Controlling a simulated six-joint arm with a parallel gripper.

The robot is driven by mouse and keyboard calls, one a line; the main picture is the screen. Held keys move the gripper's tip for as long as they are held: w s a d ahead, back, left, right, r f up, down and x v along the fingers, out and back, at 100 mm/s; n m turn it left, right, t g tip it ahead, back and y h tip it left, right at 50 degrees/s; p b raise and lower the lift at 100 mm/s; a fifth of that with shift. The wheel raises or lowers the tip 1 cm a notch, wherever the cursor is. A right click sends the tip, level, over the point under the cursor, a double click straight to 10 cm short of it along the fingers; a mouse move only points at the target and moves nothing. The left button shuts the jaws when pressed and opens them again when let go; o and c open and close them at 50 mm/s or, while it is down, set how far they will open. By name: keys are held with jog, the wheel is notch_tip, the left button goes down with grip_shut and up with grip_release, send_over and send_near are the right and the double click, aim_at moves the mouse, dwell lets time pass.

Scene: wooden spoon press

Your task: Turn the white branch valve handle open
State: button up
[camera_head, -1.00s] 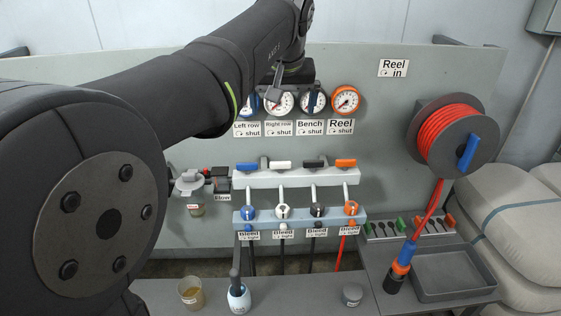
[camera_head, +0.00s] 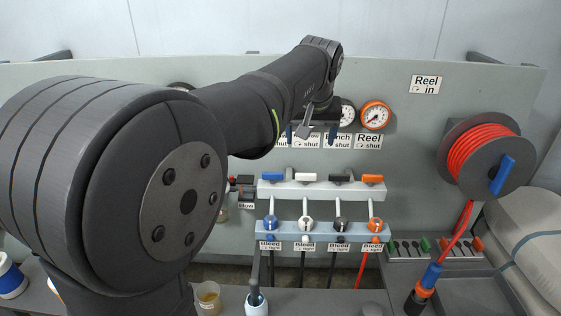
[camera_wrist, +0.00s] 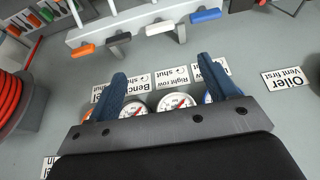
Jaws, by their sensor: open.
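The white handle (camera_head: 308,177) sits on the upper pale rail between a blue and a black handle, its bar lying sideways. In the wrist view the white handle (camera_wrist: 159,28) is at the top, beyond the fingers, hanging on a pale stem. My gripper (camera_head: 311,132) is in front of the gauge labels, above the handle row, apart from the white handle. In the wrist view my gripper (camera_wrist: 167,72) is open, its two blue fingers wide apart with nothing between them.
Blue (camera_head: 272,177), black (camera_head: 340,177) and orange (camera_head: 373,179) handles share the rail. A lower rail holds several bleed knobs, including a white one (camera_head: 306,222). A red hose reel (camera_head: 483,155) stands right. A cup (camera_head: 209,296) stands at the front.

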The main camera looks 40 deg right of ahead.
aim_at(306, 174)
jog(key=x, duration=1.6)
jog(key=c, duration=1)
